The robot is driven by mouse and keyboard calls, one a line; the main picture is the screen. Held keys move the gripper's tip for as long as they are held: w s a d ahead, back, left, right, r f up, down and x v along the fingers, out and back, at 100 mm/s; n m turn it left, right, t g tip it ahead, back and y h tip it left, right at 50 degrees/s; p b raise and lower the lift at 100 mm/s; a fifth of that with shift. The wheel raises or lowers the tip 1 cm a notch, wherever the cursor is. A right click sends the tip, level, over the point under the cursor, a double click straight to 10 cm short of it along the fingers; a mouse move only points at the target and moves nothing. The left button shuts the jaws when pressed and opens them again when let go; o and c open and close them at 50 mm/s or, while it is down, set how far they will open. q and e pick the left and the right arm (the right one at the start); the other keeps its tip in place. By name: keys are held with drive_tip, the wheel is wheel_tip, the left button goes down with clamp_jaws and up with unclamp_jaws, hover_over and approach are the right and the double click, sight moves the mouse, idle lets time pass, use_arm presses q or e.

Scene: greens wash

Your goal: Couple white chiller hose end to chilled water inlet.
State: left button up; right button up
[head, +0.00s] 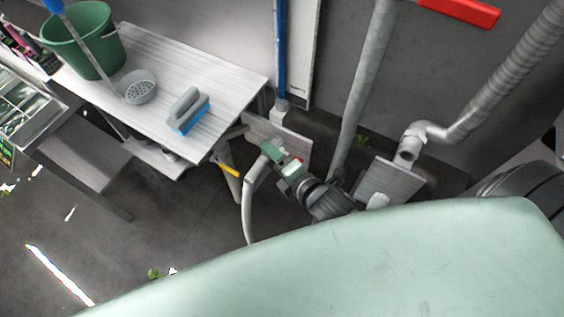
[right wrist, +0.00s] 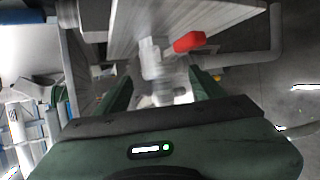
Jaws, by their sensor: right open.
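My right gripper (head: 281,157) is open beside the small metal plate below the blue pipe. In the right wrist view its two green fingers (right wrist: 163,88) stand apart, with a pale fitting (right wrist: 153,62) between and beyond them. Blur hides whether they touch it. A red handle (right wrist: 188,41) is beside that fitting. In the head view a pale hose (head: 249,207) rises from the floor to the gripper; its upper end (head: 268,148) is at the fingers. I cannot tell whether it is joined to the fitting, or which part is the chilled water inlet. My left gripper is not in view.
A metal bench (head: 225,72) holds a green bucket (head: 97,45), a grey strainer (head: 138,86) and a blue-grey brush (head: 187,112). A yellow handle (head: 228,169) shows below it. A ribbed duct (head: 492,98) and a grey pipe (head: 365,80) stand right. Floor at left is mostly clear.

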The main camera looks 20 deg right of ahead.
sight(257, 173)
drive_tip(key=shift+x, duration=1.6)
drive_tip(key=shift+c, duration=0.3)
clamp_jaws()
drive_tip(key=shift+r, duration=0.1)
drive_tip(key=shift+s+a, duration=0.1)
drive_tip(key=shift+a, duration=0.05)
drive_tip(key=shift+s+a, duration=0.25)
drive_tip(key=shift+a, duration=0.05)
drive_tip(key=shift+s+a+p, duration=0.25)
drive_tip(key=shift+s+a, duration=0.5)
drive_tip(key=shift+a, duration=0.2)
drive_tip(key=shift+s+a+p, duration=0.2)
drive_tip(key=shift+s+a, duration=0.55)
drive_tip(key=shift+a, duration=0.2)
drive_tip(key=shift+a+r, duration=0.1)
